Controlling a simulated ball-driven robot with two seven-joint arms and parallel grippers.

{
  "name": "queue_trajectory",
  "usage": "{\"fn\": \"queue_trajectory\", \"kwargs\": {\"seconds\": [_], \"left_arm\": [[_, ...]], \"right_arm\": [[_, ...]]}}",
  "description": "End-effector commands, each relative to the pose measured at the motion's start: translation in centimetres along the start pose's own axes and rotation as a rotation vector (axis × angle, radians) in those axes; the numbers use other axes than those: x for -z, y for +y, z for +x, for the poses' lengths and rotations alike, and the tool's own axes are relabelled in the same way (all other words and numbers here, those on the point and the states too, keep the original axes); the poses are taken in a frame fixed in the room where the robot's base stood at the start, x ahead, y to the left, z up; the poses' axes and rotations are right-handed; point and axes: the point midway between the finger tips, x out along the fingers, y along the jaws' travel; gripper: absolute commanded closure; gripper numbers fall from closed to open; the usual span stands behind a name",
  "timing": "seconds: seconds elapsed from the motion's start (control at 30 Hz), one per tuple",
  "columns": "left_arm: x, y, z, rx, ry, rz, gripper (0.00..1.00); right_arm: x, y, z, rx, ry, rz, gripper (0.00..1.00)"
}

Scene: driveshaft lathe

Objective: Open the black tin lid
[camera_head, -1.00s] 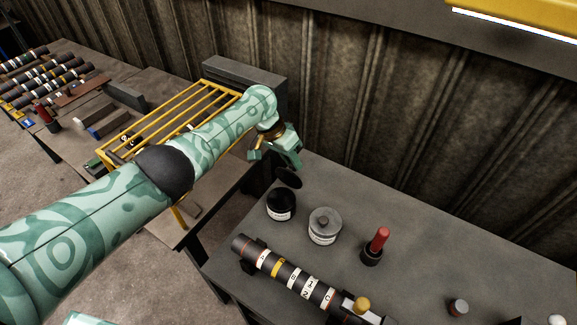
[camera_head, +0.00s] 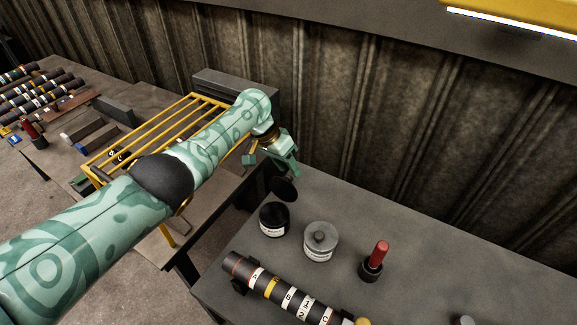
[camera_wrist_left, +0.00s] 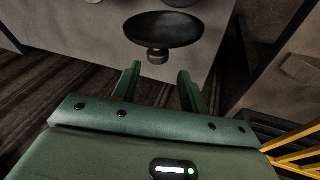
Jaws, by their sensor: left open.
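The black tin (camera_head: 274,221), dark with a white label, stands on the grey table at its left end. Its round black lid (camera_head: 283,189) is off the mouth, tilted on edge just behind the tin; I cannot tell what supports it. My left gripper (camera_head: 273,167) is open and empty, just above and behind the lid. In the left wrist view the lid (camera_wrist_left: 163,29) lies beyond the open fingertips (camera_wrist_left: 159,70), its small knob facing them with a gap between. The tin is mostly cut off there. My right gripper is not in view.
A red-handled tool in a black holder (camera_head: 373,265) and a banded shaft (camera_head: 285,292) are nearby. A yellow rack (camera_head: 165,130) lies under my left arm. The table's back right is clear.

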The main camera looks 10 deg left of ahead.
Motion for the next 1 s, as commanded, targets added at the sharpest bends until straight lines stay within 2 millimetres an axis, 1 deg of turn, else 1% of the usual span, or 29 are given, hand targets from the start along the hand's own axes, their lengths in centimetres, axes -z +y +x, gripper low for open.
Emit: {"fn": "queue_trajectory", "kwargs": {"seconds": [0.03, 0.2, 0.3, 0.4, 0.5, 0.6, 0.7, 1.0], "left_arm": [[0.2, 0.2, -1.8, 0.002, 0.003, 0.0, 0.57], [0.3, 0.3, -6.6, 0.002, 0.006, 0.002, 0.57], [0.3, 0.2, -9.2, 0.003, 0.005, 0.002, 0.57], [0.2, 0.1, -11.5, 0.002, 0.005, 0.001, 0.57], [0.1, 0.1, -13.3, 0.003, 0.003, 0.002, 0.57], [0.0, 0.0, -14.4, 0.002, 0.002, 0.0, 0.57], [0.0, 0.0, -15.0, 0.002, 0.002, 0.001, 0.57], [-0.1, 0.0, -15.1, 0.001, 0.001, 0.0, 0.57]], "right_arm": [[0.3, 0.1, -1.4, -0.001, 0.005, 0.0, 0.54], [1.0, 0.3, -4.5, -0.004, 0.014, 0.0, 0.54], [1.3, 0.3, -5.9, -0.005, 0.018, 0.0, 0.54], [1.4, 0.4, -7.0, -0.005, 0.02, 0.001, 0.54], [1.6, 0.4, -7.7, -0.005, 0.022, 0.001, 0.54], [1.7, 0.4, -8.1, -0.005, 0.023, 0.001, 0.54], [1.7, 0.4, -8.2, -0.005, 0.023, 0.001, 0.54], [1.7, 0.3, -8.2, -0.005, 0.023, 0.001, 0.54]]}}
